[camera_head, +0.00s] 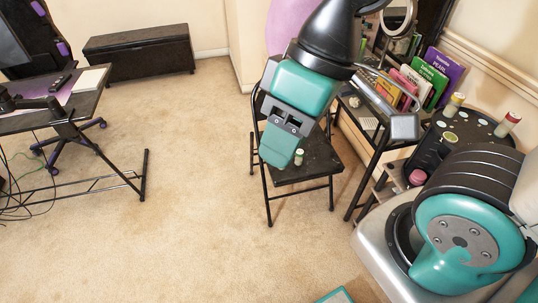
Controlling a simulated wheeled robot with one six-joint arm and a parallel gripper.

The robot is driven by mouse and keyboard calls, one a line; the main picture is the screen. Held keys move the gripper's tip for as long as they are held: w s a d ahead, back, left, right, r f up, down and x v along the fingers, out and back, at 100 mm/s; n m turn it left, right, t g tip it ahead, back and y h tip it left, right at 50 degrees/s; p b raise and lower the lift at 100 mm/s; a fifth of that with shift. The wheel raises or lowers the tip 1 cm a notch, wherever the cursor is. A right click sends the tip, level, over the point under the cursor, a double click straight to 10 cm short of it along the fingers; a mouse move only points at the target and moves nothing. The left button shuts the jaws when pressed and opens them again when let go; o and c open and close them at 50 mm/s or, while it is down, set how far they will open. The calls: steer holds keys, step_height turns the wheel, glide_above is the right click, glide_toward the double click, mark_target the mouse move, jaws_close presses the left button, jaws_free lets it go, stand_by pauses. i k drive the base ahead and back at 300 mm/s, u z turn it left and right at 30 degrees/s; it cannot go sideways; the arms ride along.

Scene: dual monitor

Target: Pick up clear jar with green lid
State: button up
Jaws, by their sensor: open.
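A small clear jar with a green lid (299,157) stands upright on the dark seat of a black folding chair (318,168). It looks tiny from here, and its contents cannot be told. My gripper (277,153), teal and grey, hangs from my arm over the left part of the chair. In the picture its lower end is just left of the jar. I see nothing held in it; its fingers do not show clearly. Whether it is above or in front of the jar cannot be told.
A desk (380,140) with upright books (430,82) stands right of the chair. Several jars with other lids, one pink (417,176), are at the right. Another desk (85,100) with cables is at left. A black chest (137,52) stands behind; carpet between is clear.

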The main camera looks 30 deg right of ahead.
mark_target(298, 157)
steer(key=u, duration=0.15)
steer(key=i, duration=0.7)
steer(key=z, duration=0.75)
steer(key=i, duration=0.45)
steer(key=z, duration=0.4)
